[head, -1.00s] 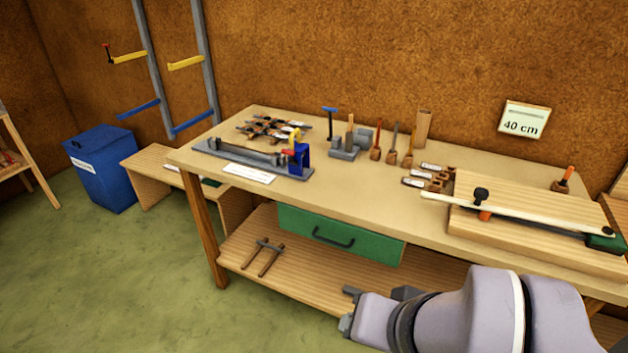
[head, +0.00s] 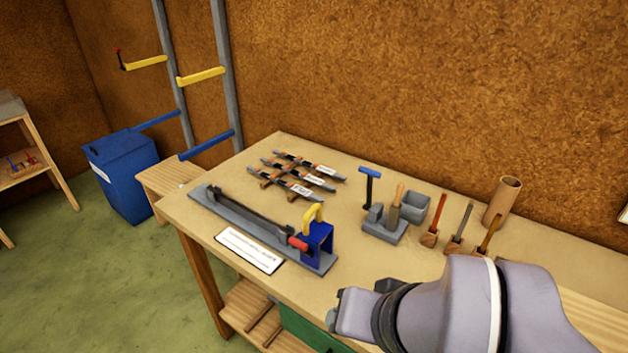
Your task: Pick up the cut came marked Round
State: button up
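Three dark cames with orange bands and white labels lie side by side on wooden rests at the back left of the bench: a front one (head: 285,184), a middle one (head: 292,172) and a back one (head: 308,164). The front label looks like "Flat"; the other two labels are too small to read, so I cannot tell which came is marked Round. My gripper (head: 336,309) is at the lower middle, over the front part of the bench and apart from the cames. Its fingers are barely visible, and their opening does not show.
A long grey fixture (head: 230,215) with a blue, yellow-handled block (head: 318,243) stands between my gripper and the cames, with a white card (head: 249,250) before it. A grey tool holder (head: 384,228) and upright tools stand right. Bare benchtop (head: 345,215) lies between.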

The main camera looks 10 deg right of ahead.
aim_at(315, 181)
jog(key=i+j+z, duration=0.2)
jog(key=j, duration=0.2)
jog(key=i+j+z, duration=0.2)
jog(key=j, duration=0.2)
jog(key=i+j+z, duration=0.2)
jog(key=j, duration=0.2)
jog(key=j+z, duration=0.2)
jog(key=j, duration=0.25)
jog(key=j+z, duration=0.2)
jog(key=j, duration=0.3)
jog(key=i, duration=0.05)
